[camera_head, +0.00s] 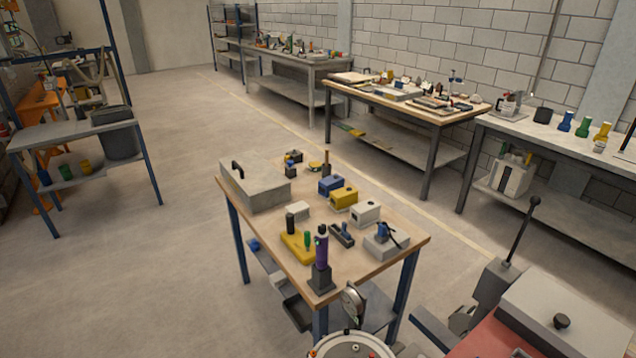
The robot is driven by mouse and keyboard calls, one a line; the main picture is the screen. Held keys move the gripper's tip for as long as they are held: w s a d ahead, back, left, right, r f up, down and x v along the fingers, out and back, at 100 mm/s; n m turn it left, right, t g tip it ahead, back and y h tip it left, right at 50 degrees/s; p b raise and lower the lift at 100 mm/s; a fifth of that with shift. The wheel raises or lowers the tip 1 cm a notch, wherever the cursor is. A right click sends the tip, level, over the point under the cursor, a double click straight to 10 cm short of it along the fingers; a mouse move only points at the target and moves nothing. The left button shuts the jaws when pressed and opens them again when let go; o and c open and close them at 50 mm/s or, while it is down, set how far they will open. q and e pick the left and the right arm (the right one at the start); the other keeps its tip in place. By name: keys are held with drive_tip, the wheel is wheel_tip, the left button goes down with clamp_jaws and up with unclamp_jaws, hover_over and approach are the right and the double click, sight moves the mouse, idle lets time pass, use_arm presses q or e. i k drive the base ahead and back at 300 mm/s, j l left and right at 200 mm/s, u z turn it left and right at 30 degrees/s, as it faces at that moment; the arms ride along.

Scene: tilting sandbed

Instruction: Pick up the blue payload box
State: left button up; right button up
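The blue payload box (331,186) is a small blue block on the wooden-topped table (405,244) in the middle of the view. It sits toward the far side, just behind a yellow box (343,197), with a white box (366,212) further toward the front right. Its lower front is partly hidden by the yellow box. Neither my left gripper nor my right gripper shows in the view.
A large grey box with a black handle (254,188) stands at the table's left end. A purple upright tool (321,250) stands at the near edge. A machine with a black lever (522,232) is at the lower right. Open floor lies left of the table.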

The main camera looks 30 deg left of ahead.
sight(334, 182)
drive_tip(key=i+j, duration=0.15)
drive_tip(key=j, duration=0.35)
drive_tip(key=i+j+u, duration=0.1)
drive_tip(key=j, duration=0.35)
drive_tip(key=i+j, duration=0.2)
drive_tip(key=j, duration=0.3)
drive_tip(key=i+j+u, duration=0.1)
drive_tip(key=j, duration=0.35)
drive_tip(key=i+j, duration=0.2)
drive_tip(key=j, duration=0.25)
drive_tip(key=i+j+u, duration=0.15)
drive_tip(key=j, duration=0.35)
drive_tip(key=i+j, duration=0.25)
drive_tip(key=j, duration=0.15)
drive_tip(key=i+j+u, duration=0.1)
drive_tip(key=j, duration=0.35)
drive_tip(key=i+l, duration=0.35)
drive_tip(key=i, duration=0.1)
